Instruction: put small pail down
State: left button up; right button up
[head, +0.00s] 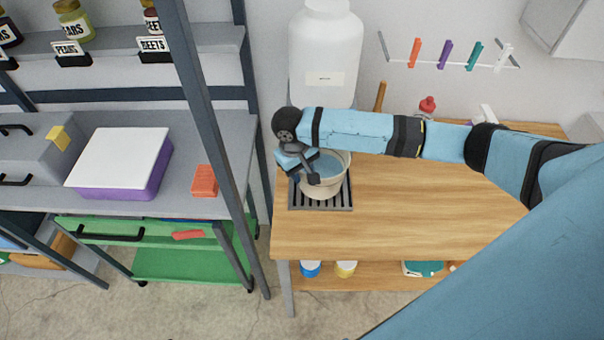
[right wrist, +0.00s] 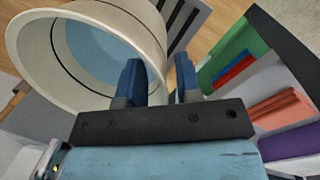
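The small pail (head: 340,165) is cream with a blue inside, over a dark slatted grate (head: 320,206) on the wooden table. I cannot tell whether its base touches the grate. My right gripper (head: 312,170) is at the pail's left rim. In the right wrist view, the pail (right wrist: 40,60) fills the upper left. The right gripper's blue fingers (right wrist: 160,82) are close together, one on each side of the pail's wall, and appear shut on it. My left gripper is not in view.
A large white dispenser (head: 325,50) stands behind the pail. The wooden table (head: 420,210) is clear to the right. A grey shelf unit with a white-topped purple box (head: 120,158) and a red block (head: 204,180) stands left, beyond a dark post.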

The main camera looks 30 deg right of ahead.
notch_tip(320, 180, up, 10)
jog(key=a, duration=0.1)
jog(key=shift+w+a+r+b, duration=0.2)
jog(key=shift+w+b, duration=0.25)
jog(key=shift+s+f, duration=0.1)
